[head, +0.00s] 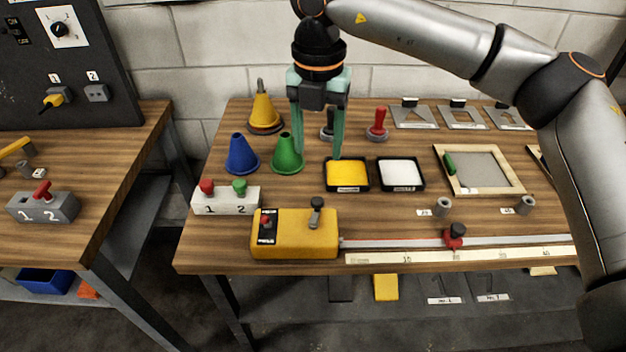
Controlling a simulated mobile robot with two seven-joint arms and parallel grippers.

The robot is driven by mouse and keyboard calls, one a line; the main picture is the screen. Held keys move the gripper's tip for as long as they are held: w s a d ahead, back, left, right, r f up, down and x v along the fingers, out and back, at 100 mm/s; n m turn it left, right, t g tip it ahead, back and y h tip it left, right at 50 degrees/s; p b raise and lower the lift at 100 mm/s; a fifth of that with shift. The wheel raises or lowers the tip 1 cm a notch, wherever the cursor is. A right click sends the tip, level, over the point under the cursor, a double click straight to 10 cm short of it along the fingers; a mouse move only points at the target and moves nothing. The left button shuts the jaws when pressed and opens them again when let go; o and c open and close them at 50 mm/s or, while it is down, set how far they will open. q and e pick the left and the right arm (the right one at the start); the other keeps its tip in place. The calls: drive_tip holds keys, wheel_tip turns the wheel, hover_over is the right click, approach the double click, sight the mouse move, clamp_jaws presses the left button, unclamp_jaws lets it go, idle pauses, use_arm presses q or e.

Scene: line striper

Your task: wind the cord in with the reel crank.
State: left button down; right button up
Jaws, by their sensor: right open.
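A yellow box (290,240) sits at the front of the right table, with a red knob on its dark panel. A dark upright knob (316,207) stands on its top right and looks like the reel crank. A thin red and pale strip (395,242) runs right from the box to a red slider with a dark knob (454,235); I cannot tell the cord from the rail. My right gripper (318,156) hangs fingers down behind the box, beside the green cone. Its teal fingers are apart and empty. My left gripper is not in view.
Blue (241,155) and green (288,154) cones, a yellow tray (346,188) and a white tray (401,188) stand behind the box. A switch block (226,209) is left of it. A framed screen (478,191) lies right. A gap separates the left table (120,150).

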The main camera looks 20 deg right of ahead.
sight(317, 200)
drive_tip(key=f, duration=0.3)
drive_tip(key=f+p, duration=0.1)
drive_tip(key=f, duration=0.6)
drive_tip(key=shift+s+f+p, duration=0.25)
drive_tip(key=shift+p, duration=0.1)
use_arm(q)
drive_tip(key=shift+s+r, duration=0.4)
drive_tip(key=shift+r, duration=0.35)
use_arm(e)
drive_tip(key=shift+f, duration=0.65)
drive_tip(key=shift+w, duration=0.1)
clamp_jaws()
